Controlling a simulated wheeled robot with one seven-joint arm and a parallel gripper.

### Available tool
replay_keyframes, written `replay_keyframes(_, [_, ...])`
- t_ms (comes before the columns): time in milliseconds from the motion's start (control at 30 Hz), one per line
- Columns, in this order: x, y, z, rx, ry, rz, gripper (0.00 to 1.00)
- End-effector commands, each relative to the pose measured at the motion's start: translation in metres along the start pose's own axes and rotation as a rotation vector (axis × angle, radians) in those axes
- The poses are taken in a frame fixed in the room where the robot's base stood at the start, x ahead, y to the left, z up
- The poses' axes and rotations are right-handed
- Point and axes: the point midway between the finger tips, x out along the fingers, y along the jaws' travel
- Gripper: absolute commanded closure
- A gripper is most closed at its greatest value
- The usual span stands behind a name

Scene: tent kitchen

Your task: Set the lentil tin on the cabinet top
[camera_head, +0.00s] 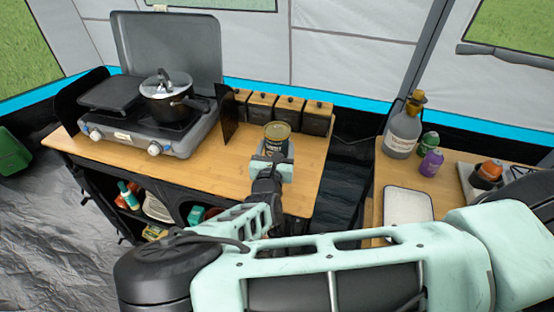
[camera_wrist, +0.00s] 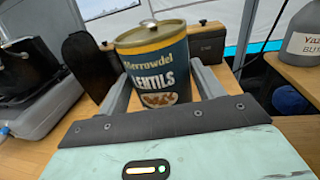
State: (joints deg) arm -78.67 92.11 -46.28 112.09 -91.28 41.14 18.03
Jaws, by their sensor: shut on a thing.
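The lentil tin (camera_head: 276,132) is dark blue with a gold lid. In the wrist view the tin (camera_wrist: 158,68) shows its "LENTILS" label and stands roughly upright between my two fingers. My gripper (camera_head: 274,160) is shut on it, with one finger on each side. The tin is over the right part of the wooden cabinet top (camera_head: 225,172), in front of the dark canisters. The gripper hides the tin's base, so I cannot tell whether it touches the wood.
A camp stove (camera_head: 185,140) with a lidded pot (camera_head: 168,97) stands on the left of the cabinet top. Several dark canisters (camera_head: 318,117) line its back edge. Bare wood lies around the tin. A second table at right holds a large bottle (camera_head: 402,133) and a tray (camera_head: 408,205).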

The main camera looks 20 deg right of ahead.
Motion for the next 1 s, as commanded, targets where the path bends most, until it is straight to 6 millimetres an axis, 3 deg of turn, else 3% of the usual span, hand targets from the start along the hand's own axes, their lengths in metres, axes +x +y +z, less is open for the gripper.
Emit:
replay_keyframes(433, [0.001, 0.0, -0.046, 0.001, -0.004, 0.001, 0.71])
replay_keyframes(867, [0.0, 0.0, -0.054, 0.001, -0.004, 0.0, 0.71])
replay_keyframes(900, [0.0, 0.0, -0.055, 0.0, -0.001, 0.0, 0.28])
replay_keyframes(967, [0.0, 0.0, -0.054, 0.0, -0.001, 0.0, 0.12])
replay_keyframes(1000, [0.0, 0.0, -0.054, 0.0, -0.001, 0.0, 0.12])
